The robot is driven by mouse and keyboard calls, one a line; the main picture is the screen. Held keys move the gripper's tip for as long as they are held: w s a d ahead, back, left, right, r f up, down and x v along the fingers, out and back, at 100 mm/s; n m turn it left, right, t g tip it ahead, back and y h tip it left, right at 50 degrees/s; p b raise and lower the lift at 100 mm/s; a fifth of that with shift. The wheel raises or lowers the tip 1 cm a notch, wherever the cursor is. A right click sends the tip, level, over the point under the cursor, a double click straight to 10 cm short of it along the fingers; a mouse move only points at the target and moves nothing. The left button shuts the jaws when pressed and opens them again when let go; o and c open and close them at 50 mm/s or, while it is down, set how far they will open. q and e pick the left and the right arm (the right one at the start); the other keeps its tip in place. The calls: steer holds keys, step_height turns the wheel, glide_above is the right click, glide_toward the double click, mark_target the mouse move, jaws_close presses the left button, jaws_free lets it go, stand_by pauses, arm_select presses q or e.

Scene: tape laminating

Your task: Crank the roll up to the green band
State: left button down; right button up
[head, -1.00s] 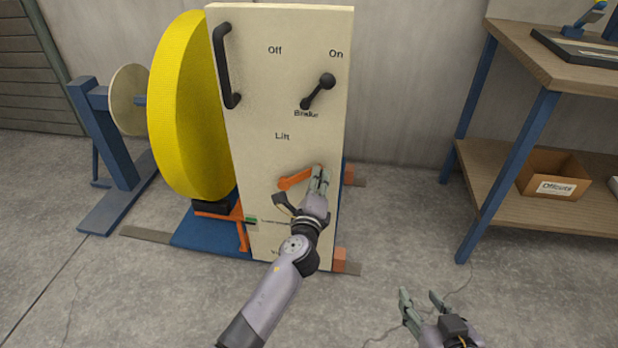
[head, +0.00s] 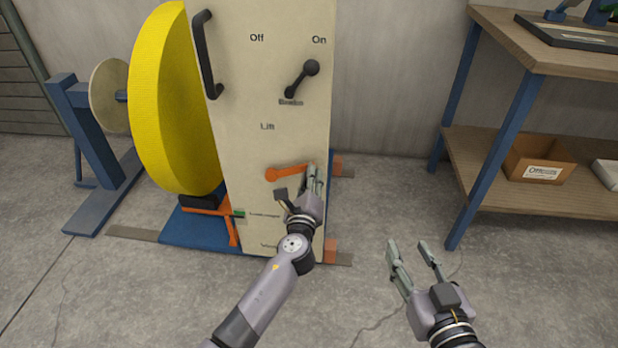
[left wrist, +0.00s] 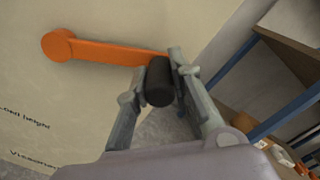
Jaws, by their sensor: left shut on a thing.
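A large yellow roll (head: 165,100) stands upright at the left side of a cream machine panel (head: 255,95). An orange crank (head: 287,172) sits on the panel below the word "Lift", its arm pointing right. My left gripper (head: 314,178) is at the crank's outer end. In the left wrist view, the left gripper (left wrist: 155,85) is shut on the crank's black handle (left wrist: 159,82), and the orange arm (left wrist: 110,52) runs left to its pivot. A small green band (head: 238,214) shows at the panel's lower left edge, by an orange lift part (head: 205,208). My right gripper (head: 415,258) is open and empty.
A black brake lever (head: 302,80) and a black grab bar (head: 206,55) are on the panel. A blue stand (head: 95,145) is at the left. A workbench (head: 555,50) with an "Offcuts" box (head: 538,160) stands right. The floor between is clear.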

arm_select(q)
steer(key=c, duration=1.7)
jaws_free()
steer(key=shift+s+d+f, duration=0.15)
steer(key=shift+d+f, duration=0.25)
steer(key=shift+f, duration=0.2)
steer(key=shift+o, duration=1.2)
steer(key=shift+r, duration=0.1)
steer(key=shift+o, duration=0.2)
steer(key=shift+a+r, duration=0.15)
steer(key=shift+a, duration=0.05)
steer(key=s, duration=1.1)
steer(key=shift+s+a, duration=0.2)
steer(key=shift+s, duration=0.2)
